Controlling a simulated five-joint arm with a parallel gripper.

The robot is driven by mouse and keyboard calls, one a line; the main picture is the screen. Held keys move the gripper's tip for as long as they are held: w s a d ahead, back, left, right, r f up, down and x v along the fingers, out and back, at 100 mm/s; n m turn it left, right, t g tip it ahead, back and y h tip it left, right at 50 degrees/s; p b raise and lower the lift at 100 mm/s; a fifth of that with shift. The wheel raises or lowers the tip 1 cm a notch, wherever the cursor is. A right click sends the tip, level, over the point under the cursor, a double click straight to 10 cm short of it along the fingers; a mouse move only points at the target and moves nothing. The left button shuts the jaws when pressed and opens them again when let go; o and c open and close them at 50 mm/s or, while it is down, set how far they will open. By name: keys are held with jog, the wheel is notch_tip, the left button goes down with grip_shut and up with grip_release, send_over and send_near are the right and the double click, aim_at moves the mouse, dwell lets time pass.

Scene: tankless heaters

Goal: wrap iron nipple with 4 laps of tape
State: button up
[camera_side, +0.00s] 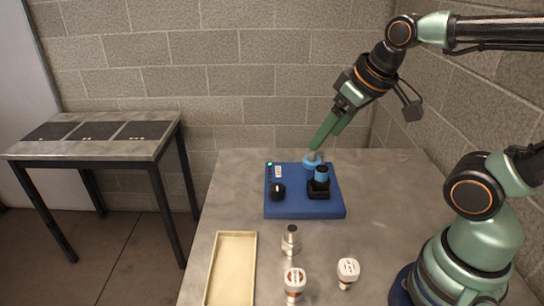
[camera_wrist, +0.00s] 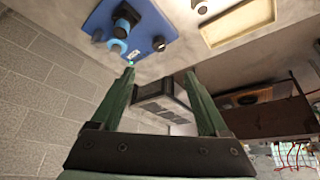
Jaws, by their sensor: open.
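My gripper (camera_side: 320,146) reaches over the far edge of the blue board, fingers pointing down. In the wrist view my gripper (camera_wrist: 160,72) has its two green fingers wide apart with nothing between them. Just below the fingertips in the side view is a light-blue piece (camera_side: 309,161) with a grey part on top; contact cannot be told. In front of it, a black holder (camera_side: 318,190) bears an upright blue cylinder (camera_side: 321,173). A silver metal fitting (camera_side: 291,242) stands upright on the table. I cannot tell which piece is the iron nipple, or identify the tape.
The blue board (camera_side: 297,211) also carries a black knob (camera_side: 278,190) and small green lights. Two white-topped items (camera_side: 295,279) (camera_side: 348,270) stand near the front. An empty cream tray (camera_side: 231,270) lies at left. The table's right side is mostly clear.

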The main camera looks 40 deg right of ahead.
jog(key=n+g, duration=0.5)
jog(key=n, duration=0.7)
send_over(277, 187)
notch_tip(277, 187, down, 8)
notch_tip(277, 187, down, 12)
grip_shut()
jog(key=shift+r+m, duration=0.1)
jog(key=shift+m, duration=0.4)
